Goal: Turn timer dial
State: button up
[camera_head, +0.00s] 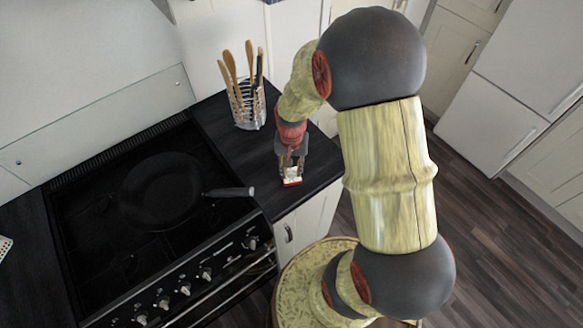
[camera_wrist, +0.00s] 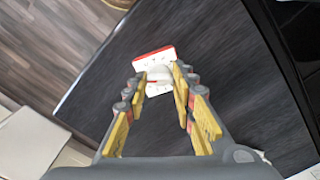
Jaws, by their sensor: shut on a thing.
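The timer (camera_wrist: 152,60) is a small white and red device on the dark counter, with a pale dial (camera_wrist: 156,75) between my fingertips. My gripper (camera_wrist: 160,84) reaches down over it, its yellow-padded fingers shut on the dial. In the head view my gripper (camera_head: 290,166) is at the counter's right part, and the timer (camera_head: 292,181) shows just below the fingertips. The fingers hide part of the dial, and its setting cannot be read.
A wire holder (camera_head: 247,104) with wooden utensils stands behind my gripper on the counter. To the left is a black stove (camera_head: 100,235) with a frying pan (camera_head: 161,190), its handle pointing toward the counter. The counter (camera_head: 318,170) ends close to the timer.

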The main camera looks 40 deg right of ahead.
aim_at(291, 171)
jog(key=shift+m, duration=0.6)
dwell(0.3)
dwell(1.0)
jog(key=o, duration=1.2)
jog(key=shift+c, duration=0.2)
jog(key=shift+r, duration=0.1)
notch_tip(291, 171, up, 12)
jog(key=shift+c, duration=0.5)
